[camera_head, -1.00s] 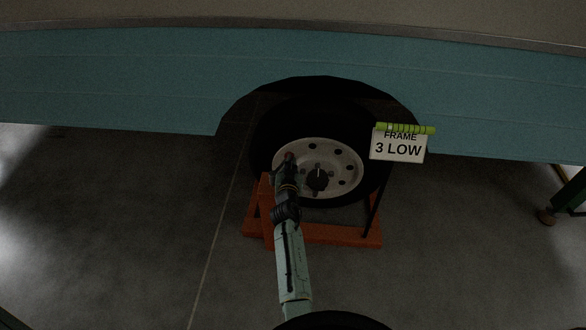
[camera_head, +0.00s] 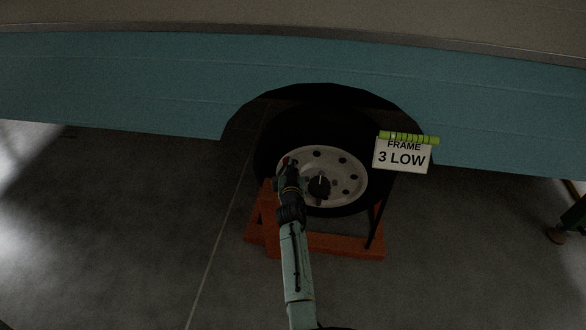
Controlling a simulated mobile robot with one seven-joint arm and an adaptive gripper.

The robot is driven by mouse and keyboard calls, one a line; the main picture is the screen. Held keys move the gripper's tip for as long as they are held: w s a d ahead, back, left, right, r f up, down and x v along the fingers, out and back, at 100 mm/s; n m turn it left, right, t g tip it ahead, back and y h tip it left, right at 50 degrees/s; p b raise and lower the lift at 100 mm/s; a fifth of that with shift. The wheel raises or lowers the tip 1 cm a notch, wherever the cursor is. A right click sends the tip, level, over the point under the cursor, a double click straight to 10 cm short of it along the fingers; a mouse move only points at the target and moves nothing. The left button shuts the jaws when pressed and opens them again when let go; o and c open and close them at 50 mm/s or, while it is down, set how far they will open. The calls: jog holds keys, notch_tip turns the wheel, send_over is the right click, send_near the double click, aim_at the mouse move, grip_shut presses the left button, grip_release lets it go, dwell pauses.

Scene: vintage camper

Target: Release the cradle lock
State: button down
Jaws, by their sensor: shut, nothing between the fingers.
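An orange cradle (camera_head: 345,243) stands on the floor under the camper's wheel (camera_head: 345,176), which has a black tyre and a pale rim with a dark hub. My gripper (camera_head: 288,163) is shut and empty in front of the left part of the rim, above the cradle's left side. I cannot tell whether it touches anything. My arm covers part of the cradle's left post. A thin dark rod (camera_head: 378,220) slants up from the cradle's right side. I cannot make out which part is the lock.
A sign (camera_head: 402,158) reading "FRAME 3 LOW" hangs from a yellow-green level (camera_head: 409,138) right of the wheel. The teal camper side (camera_head: 120,85) spans the view above. A green stand (camera_head: 567,226) is at the far right. The floor to the left is clear.

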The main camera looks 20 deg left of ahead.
dwell(0.4)
jog(key=v, duration=1.2)
jog(key=shift+a+r, duration=0.1)
